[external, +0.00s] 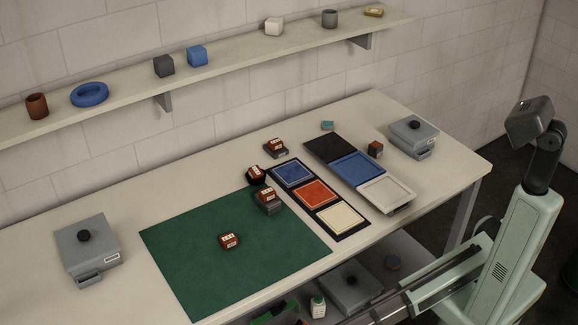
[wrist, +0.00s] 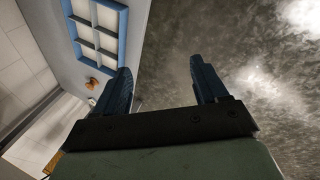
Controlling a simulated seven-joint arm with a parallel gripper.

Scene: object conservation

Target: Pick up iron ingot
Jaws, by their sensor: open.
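My gripper (wrist: 165,85) is open and empty in the wrist view, its two blue-black fingers apart, facing away from the table's objects. I cannot make out its fingers in the external view. No piece is clearly an iron ingot. Several small red-brown blocks with white marks show in the external view: one on the green mat (external: 185,270), this block (external: 229,240); one on a grey base (external: 268,208); one on a round black base (external: 256,174); one on a dark base behind (external: 276,148). A small dark and brown block (external: 375,149) stands farther right.
A black tray (external: 341,236) holds blue, red and cream squares. Beside it is a three-part tray (external: 385,192). Grey lidded boxes stand at left (external: 87,262) and right (external: 414,138). A wall shelf (external: 220,61) holds cubes, cups and a blue ring. The mat's front is clear.

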